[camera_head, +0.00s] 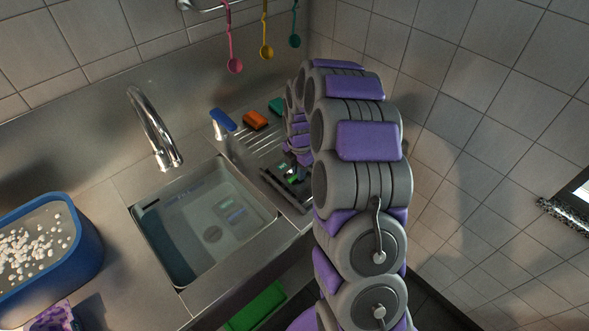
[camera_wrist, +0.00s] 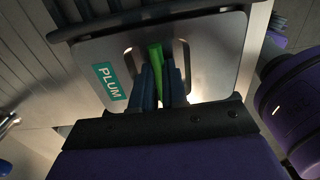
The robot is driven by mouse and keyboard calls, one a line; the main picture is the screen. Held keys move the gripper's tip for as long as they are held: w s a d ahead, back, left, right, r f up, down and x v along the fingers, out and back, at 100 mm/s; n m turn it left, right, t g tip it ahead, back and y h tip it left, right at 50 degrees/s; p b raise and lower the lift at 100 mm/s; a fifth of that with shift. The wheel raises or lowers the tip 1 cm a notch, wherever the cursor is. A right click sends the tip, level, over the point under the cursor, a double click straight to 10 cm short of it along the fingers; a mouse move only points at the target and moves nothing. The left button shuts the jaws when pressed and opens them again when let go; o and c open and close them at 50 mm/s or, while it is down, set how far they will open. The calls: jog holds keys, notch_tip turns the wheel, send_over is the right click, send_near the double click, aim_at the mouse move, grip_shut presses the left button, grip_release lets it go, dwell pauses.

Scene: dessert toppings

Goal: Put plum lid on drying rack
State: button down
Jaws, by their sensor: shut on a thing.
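The plum lid (camera_wrist: 218,48) is a flat metal plate with a teal PLUM label (camera_wrist: 109,82) and a green handle (camera_wrist: 155,55) in the wrist view. My gripper (camera_wrist: 160,85) is shut on the green handle, its dark fingers on either side. In the head view my gripper is mostly hidden behind my arm, over the drainboard right of the sink. A dark barred frame, apparently the drying rack (camera_wrist: 135,18), runs along the lid's far edge in the wrist view. I cannot tell whether the lid rests on it.
The sink basin (camera_head: 205,225) and faucet (camera_head: 155,130) are left of my arm. An orange sponge (camera_head: 255,120), a green sponge (camera_head: 276,106) and a blue-topped item (camera_head: 222,120) stand behind. A blue tub (camera_head: 75,262) with white pieces is at far left. A tiled wall is close on the right.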

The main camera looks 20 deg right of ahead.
jog(key=shift+d, duration=0.35)
jog(key=c, duration=1.4)
grip_release()
jog(key=o, duration=0.3)
jog(key=shift+a, duration=0.9)
jog(key=shift+d+r, duration=0.1)
jog(key=shift+d, duration=0.3)
jog(key=shift+d+r, duration=0.2)
jog(key=shift+r, duration=0.1)
notch_tip(320, 180, up, 16)
jog(key=r+p, duration=0.1)
jog(key=p, duration=0.3)
jog(key=s+a+r+m, duration=0.3)
jog(key=s+a+m, duration=0.2)
jog(key=s, duration=0.5)
jog(key=s+a+r+m, duration=0.35)
jog(key=s+m, duration=0.25)
jog(key=s, duration=0.3)
jog(key=s+a+m, duration=0.1)
jog(key=s+m, duration=0.2)
jog(key=s, duration=0.3)
jog(key=s+f+m+g, duration=0.1)
jog(key=s+m, duration=0.3)
jog(key=s, duration=0.2)
jog(key=s+a+f+m, duration=0.1)
jog(key=s+m, duration=0.3)
jog(key=s, duration=0.2)
jog(key=shift+s+a+f+g, duration=0.2)
jog(key=shift+s+a+g, duration=0.1)
jog(key=shift+s+g, duration=0.1)
